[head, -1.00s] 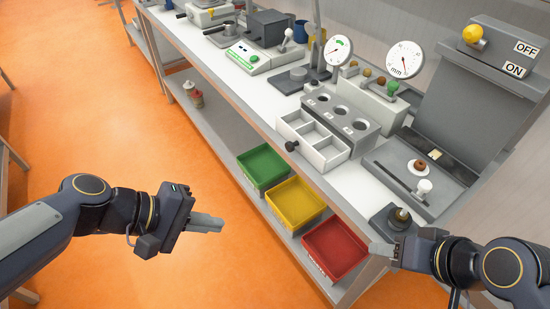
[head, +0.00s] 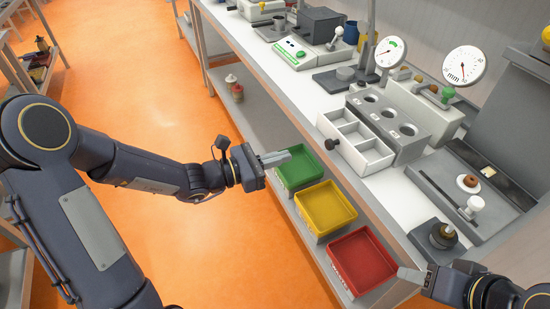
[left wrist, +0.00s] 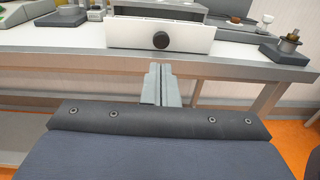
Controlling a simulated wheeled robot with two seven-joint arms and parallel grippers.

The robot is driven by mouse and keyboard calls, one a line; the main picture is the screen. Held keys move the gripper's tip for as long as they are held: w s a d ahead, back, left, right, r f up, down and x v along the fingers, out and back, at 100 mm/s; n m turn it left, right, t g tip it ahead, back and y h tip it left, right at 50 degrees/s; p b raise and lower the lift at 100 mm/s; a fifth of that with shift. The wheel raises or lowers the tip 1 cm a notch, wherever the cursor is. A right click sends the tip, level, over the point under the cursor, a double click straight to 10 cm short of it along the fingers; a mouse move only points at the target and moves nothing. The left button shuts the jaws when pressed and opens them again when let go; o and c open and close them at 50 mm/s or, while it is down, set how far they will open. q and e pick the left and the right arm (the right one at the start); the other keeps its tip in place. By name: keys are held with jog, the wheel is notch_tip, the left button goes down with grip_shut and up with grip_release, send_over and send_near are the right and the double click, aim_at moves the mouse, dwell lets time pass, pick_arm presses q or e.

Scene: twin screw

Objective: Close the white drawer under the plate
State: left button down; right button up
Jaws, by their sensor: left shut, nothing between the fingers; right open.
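The white drawer (head: 366,160) with compartments is pulled open from under the grey plate with round holes (head: 391,120). Its black round knob (head: 332,144) faces the aisle; the drawer front (left wrist: 132,37) and the knob (left wrist: 160,40) also show in the left wrist view. My left gripper (head: 289,155) is shut and empty, in front of the knob and apart from it. In the left wrist view its fingertips (left wrist: 160,70) point towards the drawer, below the knob. My right gripper (head: 401,277) is at the lower right near the red bin; its fingers are partly hidden.
Green (head: 296,167), yellow (head: 325,206) and red (head: 361,260) bins stand on the lower shelf below the drawer. Gauges on stands (head: 464,66) rise behind the plate. A dark base with a knob (head: 440,238) sits near the table edge.

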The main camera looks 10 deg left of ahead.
pick_arm(q)
send_near(337, 149)
jog(key=w+d+r, duration=0.2)
jog(key=shift+d+r+p, duration=0.15)
jog(key=shift+d+p, duration=0.2)
jog(key=shift+d, duration=0.05)
jog(key=shift+w, duration=0.1)
jog(key=b+x, duration=0.2)
jog(key=x, duration=0.4)
jog(key=shift+b, duration=0.3)
jog(key=shift+w+d+r, duration=0.1)
jog(key=shift+w+d, duration=0.15)
jog(key=shift+a, duration=0.1)
